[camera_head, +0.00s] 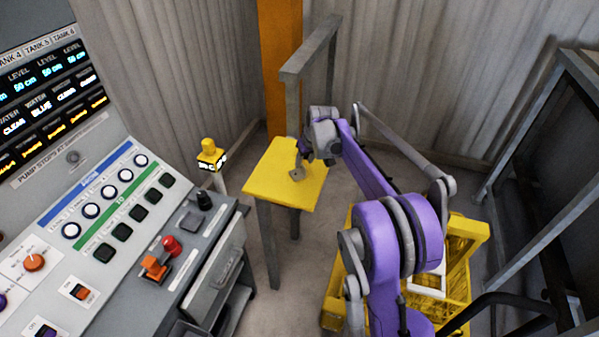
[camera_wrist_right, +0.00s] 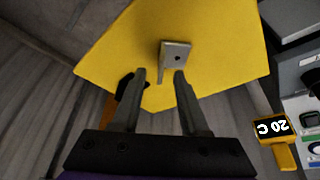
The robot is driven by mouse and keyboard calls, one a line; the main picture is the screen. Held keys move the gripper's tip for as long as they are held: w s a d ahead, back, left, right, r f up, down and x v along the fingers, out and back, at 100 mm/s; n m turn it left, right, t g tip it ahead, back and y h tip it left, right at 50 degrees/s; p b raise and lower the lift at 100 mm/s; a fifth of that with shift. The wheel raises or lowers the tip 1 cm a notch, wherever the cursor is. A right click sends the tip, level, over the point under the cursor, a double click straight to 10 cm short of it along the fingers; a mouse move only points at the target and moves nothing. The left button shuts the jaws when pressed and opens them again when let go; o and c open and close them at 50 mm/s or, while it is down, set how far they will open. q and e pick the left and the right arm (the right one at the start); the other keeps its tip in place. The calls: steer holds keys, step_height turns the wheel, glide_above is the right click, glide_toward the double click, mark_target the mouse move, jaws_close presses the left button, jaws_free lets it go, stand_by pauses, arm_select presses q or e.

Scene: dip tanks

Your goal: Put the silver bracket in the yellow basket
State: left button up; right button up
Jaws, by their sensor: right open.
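The silver bracket (camera_head: 296,174) lies on the small yellow-topped table (camera_head: 262,181) in the head view. In the right wrist view the bracket (camera_wrist_right: 176,56) shows a flat plate with a hole and a thin flange, just ahead of the fingers. My right gripper (camera_head: 302,156) is over the table by the bracket; in its wrist view the gripper (camera_wrist_right: 160,82) is open, its two fingers apart with nothing between the tips. The yellow basket (camera_head: 457,290) stands on the floor at lower right, partly hidden behind my purple right arm. My left gripper is out of view.
A control panel (camera_head: 112,185) with buttons and knobs fills the left. A yellow temperature display (camera_head: 210,158) stands by the table, reading 20 C in the wrist view. A grey post frame (camera_head: 309,62) rises behind the table. Dark metal railings (camera_head: 530,140) stand at right.

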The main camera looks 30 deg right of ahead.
mark_target(303, 165)
steer(key=x, duration=0.3)
steer(key=shift+s+r, duration=0.1)
jaws_close()
